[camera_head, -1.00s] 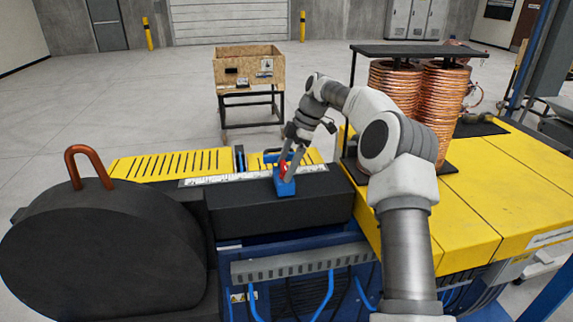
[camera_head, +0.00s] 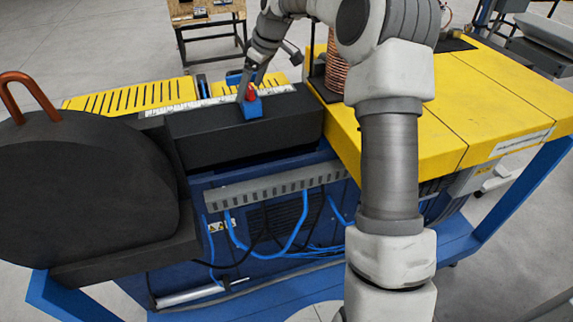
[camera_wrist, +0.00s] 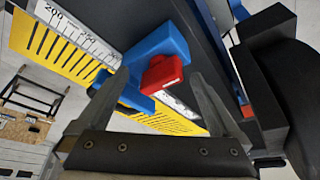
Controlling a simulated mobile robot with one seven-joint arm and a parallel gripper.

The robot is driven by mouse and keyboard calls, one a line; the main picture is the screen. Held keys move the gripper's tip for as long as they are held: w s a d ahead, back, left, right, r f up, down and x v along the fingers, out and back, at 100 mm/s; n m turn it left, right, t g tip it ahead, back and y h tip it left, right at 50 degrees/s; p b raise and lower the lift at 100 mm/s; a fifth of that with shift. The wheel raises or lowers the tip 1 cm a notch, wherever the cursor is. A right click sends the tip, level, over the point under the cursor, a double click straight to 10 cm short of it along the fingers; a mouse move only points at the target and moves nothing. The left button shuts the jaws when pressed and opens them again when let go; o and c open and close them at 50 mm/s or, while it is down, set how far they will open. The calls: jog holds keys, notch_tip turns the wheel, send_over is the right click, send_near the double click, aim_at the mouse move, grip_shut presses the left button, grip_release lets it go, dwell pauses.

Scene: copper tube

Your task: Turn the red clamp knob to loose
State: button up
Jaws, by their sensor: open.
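The red clamp knob (camera_head: 251,94) sits on a blue clamp block (camera_head: 252,110) on the black beam beside the measuring scale. My gripper (camera_head: 255,88) reaches down to it from above and partly covers it. In the wrist view the red knob (camera_wrist: 162,74) lies between the tips of my open gripper (camera_wrist: 158,80), with the blue clamp (camera_wrist: 155,42) just beyond. A gap shows between the knob and the right finger; contact at the left finger cannot be told. The scale (camera_wrist: 75,35) runs along the beam with printed numbers.
A black rounded housing with a copper hook (camera_head: 28,92) stands at the left. A yellow table (camera_head: 480,95) with a copper coil (camera_head: 336,75) is at the right. A wooden crate (camera_head: 203,12) stands behind on a stand. Slotted yellow plates (camera_head: 130,97) lie behind the beam.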

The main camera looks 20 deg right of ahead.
jog(key=m+h+b, duration=0.1)
jog(key=m, duration=0.1)
jog(key=m+t+b, duration=0.1)
jog(key=m, duration=0.2)
jog(key=shift+s+a+f+h, duration=0.1)
jog(key=shift+a+h, duration=0.1)
jog(key=shift+h, duration=0.2)
jog(key=m+b, duration=0.1)
jog(key=m, duration=0.1)
jog(key=m+h+b, duration=0.1)
jog(key=m, duration=0.1)
jog(key=shift+a+h, duration=0.1)
jog(key=shift+h, duration=0.2)
jog(key=s+v, duration=0.1)
jog(key=v, duration=1.7)
jog(key=s+f+b, duration=0.2)
jog(key=s+f, duration=0.2)
jog(key=s, duration=0.4)
jog(key=s+f+b, duration=0.3)
jog(key=s+f, duration=0.2)
jog(key=s, duration=0.3)
jog(key=s+f+t+b, duration=0.1)
jog(key=s+f+b, duration=0.1)
jog(key=s+f, duration=0.3)
jog(key=s, duration=0.2)
jog(key=shift+s+f, duration=0.25)
jog(key=shift+s, duration=0.15)
